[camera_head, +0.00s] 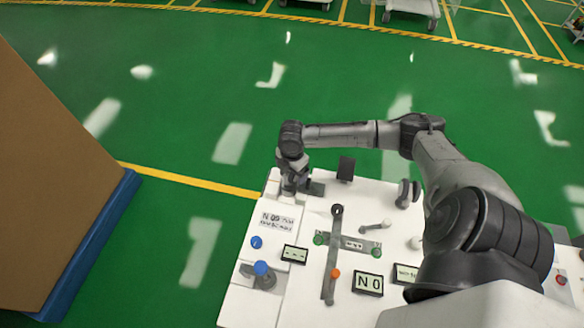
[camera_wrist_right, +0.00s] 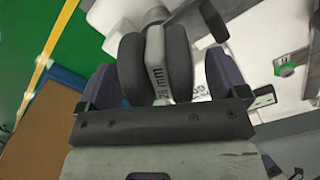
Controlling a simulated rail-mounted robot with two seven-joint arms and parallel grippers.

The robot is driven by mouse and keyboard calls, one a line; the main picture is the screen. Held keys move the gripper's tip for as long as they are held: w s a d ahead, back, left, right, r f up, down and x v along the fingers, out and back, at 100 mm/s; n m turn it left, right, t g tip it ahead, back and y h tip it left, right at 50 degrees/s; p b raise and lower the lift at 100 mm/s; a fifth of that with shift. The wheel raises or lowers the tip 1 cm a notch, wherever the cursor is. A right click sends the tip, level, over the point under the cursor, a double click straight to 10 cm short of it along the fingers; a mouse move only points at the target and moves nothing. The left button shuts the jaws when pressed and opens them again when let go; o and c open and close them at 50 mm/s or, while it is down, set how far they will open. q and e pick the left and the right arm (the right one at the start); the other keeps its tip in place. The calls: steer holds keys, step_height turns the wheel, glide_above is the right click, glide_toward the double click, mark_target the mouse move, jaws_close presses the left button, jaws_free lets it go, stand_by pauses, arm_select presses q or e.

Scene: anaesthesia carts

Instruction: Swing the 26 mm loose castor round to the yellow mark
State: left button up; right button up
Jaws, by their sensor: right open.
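The 26 mm castor (camera_wrist_right: 155,62) shows in the right wrist view as two dark wheels with a pale labelled strip between them. My right gripper (camera_head: 293,186) is over the far left corner of the white cart top (camera_head: 312,277). Its jaws are open, one finger on each side of the castor's wheels; I cannot tell whether they touch. In the head view the gripper mostly hides this castor. I cannot make out a yellow mark on the cart top. My left gripper is in neither view.
A dark block (camera_head: 346,168) and another twin-wheeled piece (camera_head: 408,193) stand on the cart's far side. A lever with an orange knob (camera_head: 334,273), a blue knob (camera_head: 261,268) and an N 0 display (camera_head: 368,284) are nearer. A brown panel (camera_head: 55,180) stands at left.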

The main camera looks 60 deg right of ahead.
steer(key=c, duration=1.2)
steer(key=shift+r+n+p, duration=0.15)
steer(key=shift+n+p, duration=0.2)
steer(key=shift+n, duration=0.05)
steer(key=shift+w+n+p, duration=0.2)
steer(key=shift+n+p, duration=0.2)
steer(key=shift+n, duration=1.3)
steer(key=shift+w+n+p, duration=0.1)
steer(key=shift+n+p, duration=0.2)
steer(key=shift+n, duration=0.1)
